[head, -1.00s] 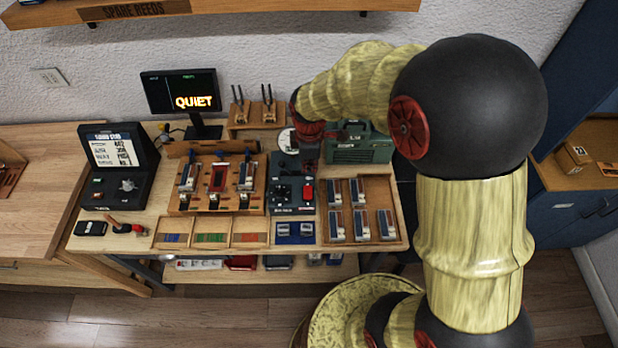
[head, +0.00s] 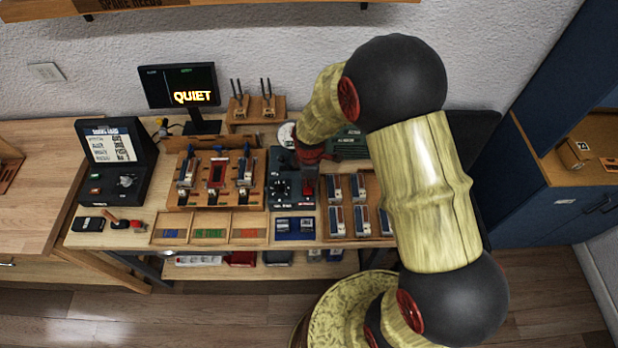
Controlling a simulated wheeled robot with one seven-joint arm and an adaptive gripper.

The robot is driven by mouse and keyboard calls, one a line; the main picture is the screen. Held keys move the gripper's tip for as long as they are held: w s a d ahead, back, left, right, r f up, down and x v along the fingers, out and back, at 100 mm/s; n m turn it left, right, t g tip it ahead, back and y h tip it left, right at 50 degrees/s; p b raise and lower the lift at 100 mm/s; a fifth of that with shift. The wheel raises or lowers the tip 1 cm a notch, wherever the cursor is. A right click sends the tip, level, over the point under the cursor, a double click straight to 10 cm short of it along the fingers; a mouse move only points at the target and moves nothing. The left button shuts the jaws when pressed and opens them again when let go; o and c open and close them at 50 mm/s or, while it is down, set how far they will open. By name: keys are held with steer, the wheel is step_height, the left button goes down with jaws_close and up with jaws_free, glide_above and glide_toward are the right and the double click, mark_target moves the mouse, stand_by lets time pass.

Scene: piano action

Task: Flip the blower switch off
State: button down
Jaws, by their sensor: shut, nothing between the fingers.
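A dark control box (head: 281,205) with a round black dial stands right of the middle of the bench, with a red switch (head: 308,190) at its right side. I cannot tell which way the switch is set. My gripper (head: 310,173) points down over the box's right side, just behind the red switch. Its fingers are small and dark here, look shut, and hold nothing. I cannot tell whether they touch the switch. A green box (head: 350,145), possibly the blower, stands behind on the right, partly hidden by my arm.
A monitor (head: 180,87) reading QUIET stands at the back. A wooden fixture (head: 205,205) with several metal-and-blue parts is left of the control box. A wooden tray (head: 350,226) of several similar parts is on the right. A black display unit (head: 113,160) stands at the left.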

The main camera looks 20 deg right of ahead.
mark_target(309, 187)
steer(key=shift+p, duration=0.3)
steer(key=shift+w+d+f+g, duration=0.1)
steer(key=shift+w+f+g, duration=0.1)
steer(key=shift+f+g, duration=0.15)
steer(key=shift+s, duration=0.15)
steer(key=shift+s+a+r+p, duration=0.15)
steer(key=shift+s+a+p, duration=0.2)
steer(key=shift+s, duration=0.35)
steer(key=shift+d, duration=0.1)
step_height(309, 187, up, 14)
steer(key=p, duration=0.3)
steer(key=shift+w+d, duration=0.15)
steer(key=shift+w, duration=0.3)
